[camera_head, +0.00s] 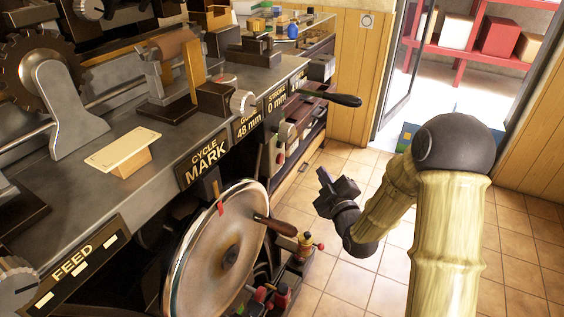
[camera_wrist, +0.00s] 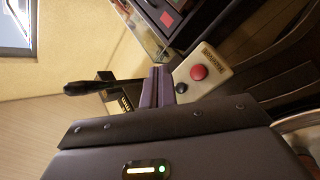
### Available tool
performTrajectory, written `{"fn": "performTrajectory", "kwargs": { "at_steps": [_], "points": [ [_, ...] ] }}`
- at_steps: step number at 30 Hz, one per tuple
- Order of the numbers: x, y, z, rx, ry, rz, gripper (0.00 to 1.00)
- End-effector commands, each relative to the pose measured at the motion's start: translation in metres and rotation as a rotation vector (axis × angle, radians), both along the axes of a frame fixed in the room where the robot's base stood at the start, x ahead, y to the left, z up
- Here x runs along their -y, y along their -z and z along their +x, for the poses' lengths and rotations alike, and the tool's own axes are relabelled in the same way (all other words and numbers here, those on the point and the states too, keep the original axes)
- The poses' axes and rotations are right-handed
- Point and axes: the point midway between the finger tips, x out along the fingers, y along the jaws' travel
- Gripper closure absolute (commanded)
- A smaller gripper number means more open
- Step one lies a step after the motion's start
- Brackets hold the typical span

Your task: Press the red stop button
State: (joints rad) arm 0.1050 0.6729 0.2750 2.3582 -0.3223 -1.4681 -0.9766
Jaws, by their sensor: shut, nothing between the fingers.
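The red stop button (camera_wrist: 199,72) is a round red dome on a pale box (camera_wrist: 205,68) with a small dark label in the wrist view. In the head view a small red button (camera_head: 280,158) shows on a pale box on the machine's front, below the gauge plates. My gripper (camera_wrist: 160,88) is shut and empty; its fingertips appear just left of the button box in the wrist view. In the head view my gripper (camera_head: 324,187) hangs over the floor, right of the machine front and apart from it. I cannot tell the exact gap to the button.
A black-handled lever (camera_head: 343,99) sticks out from the machine above the button; it also shows left of my fingers in the wrist view (camera_wrist: 88,87). A large handwheel (camera_head: 222,258) with a brown handle stands at the lower front.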

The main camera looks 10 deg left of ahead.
Motion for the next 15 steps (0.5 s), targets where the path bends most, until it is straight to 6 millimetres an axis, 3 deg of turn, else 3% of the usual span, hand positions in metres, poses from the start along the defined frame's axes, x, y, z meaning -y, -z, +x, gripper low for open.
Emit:
{"fn": "performTrajectory", "kwargs": {
  "at_steps": [7,15],
  "points": [
    [-0.01,0.0,0.004,-0.002,-0.001,0.0,1.0],
    [-0.039,-0.001,0.014,-0.002,-0.001,0.001,1.0]
  ]
}}
